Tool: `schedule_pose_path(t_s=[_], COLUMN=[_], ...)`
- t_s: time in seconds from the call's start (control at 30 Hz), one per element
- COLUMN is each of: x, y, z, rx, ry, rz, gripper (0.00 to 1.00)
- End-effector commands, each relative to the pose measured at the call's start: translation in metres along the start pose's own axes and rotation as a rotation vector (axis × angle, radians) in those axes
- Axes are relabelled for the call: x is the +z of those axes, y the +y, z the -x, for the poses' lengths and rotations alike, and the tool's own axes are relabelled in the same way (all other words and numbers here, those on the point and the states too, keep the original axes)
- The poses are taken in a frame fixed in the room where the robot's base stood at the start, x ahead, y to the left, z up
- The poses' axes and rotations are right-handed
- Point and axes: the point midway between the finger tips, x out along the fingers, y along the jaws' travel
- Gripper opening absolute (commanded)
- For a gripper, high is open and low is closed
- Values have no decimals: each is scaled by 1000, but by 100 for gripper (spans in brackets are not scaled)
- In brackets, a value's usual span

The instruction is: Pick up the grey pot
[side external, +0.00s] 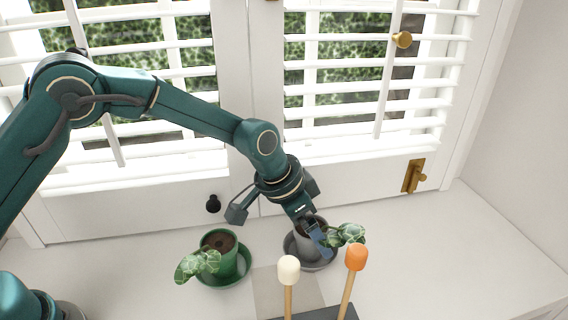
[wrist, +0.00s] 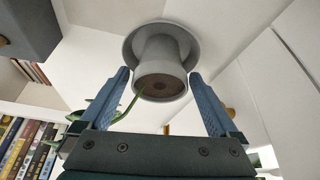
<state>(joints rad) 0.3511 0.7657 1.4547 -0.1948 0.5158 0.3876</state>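The grey pot (side external: 294,244) stands upright on a grey saucer (side external: 321,267) on the white sill, with a leafy plant (side external: 347,234) leaning out to the right. My gripper (side external: 322,238) is at the pot, partly covering it in the side view. In the wrist view the pot (wrist: 160,60) and its saucer (wrist: 132,47) sit between my two blue fingertips (wrist: 159,73). The fingers are apart, one on each side of the pot, with small gaps showing. Whether either finger touches it is hard to tell.
A green pot (side external: 229,266) with a drooping plant (side external: 196,264) stands on a green saucer to the left. In front are a white-headed stick (side external: 289,270) and an orange-headed stick (side external: 356,257) in a dark block (side external: 318,314). Shuttered windows rise behind. The sill's right is clear.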

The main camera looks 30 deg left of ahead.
Motion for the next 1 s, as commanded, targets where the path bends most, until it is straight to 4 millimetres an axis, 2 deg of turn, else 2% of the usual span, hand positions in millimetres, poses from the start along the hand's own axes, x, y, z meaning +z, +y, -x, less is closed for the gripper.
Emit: schedule_pose_path(t_s=[0.03, 0.17, 0.2, 0.23, 0.47, 0.57, 0.9, 1.0], x=[0, 0, 0, 0, -1, -5, -32, -38], y=[0, 0, 0, 0, 0, 0, 0, 0], z=[0, 0, 0, 0, 2, 9, 68, 80], rx=[0, 0, 0, 0, -1, 0, -1, 0], ry=[0, 0, 0, 0, 2, 5, 7, 5], rz=[0, 0, 0, 0, 1, 0, 0, 1], gripper=[73, 24, 8, 0, 0, 0, 0, 0])
